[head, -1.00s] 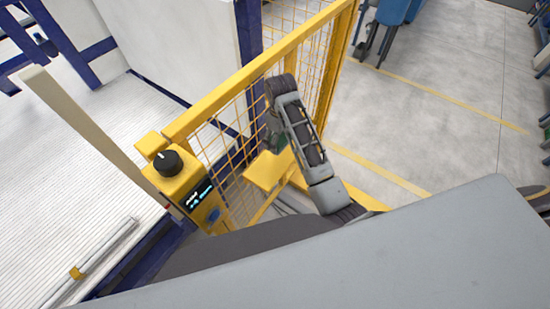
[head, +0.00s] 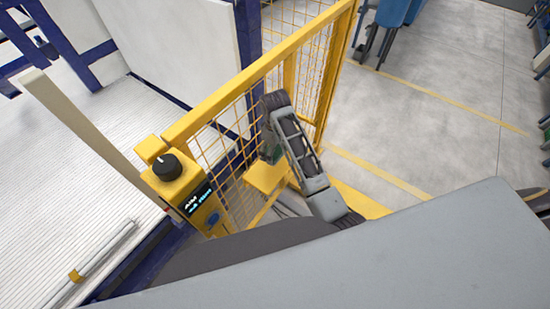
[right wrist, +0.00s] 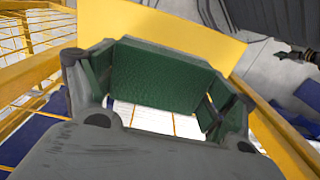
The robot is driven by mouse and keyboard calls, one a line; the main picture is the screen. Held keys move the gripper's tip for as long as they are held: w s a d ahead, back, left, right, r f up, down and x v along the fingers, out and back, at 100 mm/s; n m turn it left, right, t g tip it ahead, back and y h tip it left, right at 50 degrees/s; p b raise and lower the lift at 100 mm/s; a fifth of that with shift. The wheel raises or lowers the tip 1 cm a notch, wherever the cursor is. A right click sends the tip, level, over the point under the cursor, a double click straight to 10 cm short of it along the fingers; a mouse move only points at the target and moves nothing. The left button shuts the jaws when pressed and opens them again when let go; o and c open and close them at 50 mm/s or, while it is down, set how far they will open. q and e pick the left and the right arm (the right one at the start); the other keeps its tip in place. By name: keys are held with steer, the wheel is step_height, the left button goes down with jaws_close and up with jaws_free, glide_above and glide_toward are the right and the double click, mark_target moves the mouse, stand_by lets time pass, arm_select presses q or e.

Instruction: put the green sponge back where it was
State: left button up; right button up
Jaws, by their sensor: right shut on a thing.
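The green sponge (right wrist: 165,78) is a dark green block in the right wrist view, between the fingers of my right gripper (right wrist: 165,92). The gripper is shut on it. In the head view my right gripper (head: 270,146) hangs just above the small yellow shelf (head: 265,176), beside the mesh fence; only a little green shows there, partly hidden by my arm. The yellow shelf (right wrist: 150,27) also shows in the right wrist view, just past the sponge. I cannot tell whether the sponge touches it. My left gripper is not in view.
A yellow mesh fence (head: 232,84) runs close along the left of my right arm. A yellow post with a black knob (head: 166,166) and small display stands nearer. A white ribbed surface (head: 70,185) lies beyond the fence. Open grey floor (head: 450,110) is at the right.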

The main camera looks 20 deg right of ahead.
steer(key=shift+f, duration=0.85)
steer(key=shift+f, duration=0.1)
steer(key=shift+f+p, duration=0.3)
steer(key=shift+f, duration=1.5)
steer(key=shift+f, duration=0.1)
steer(key=o, duration=0.8)
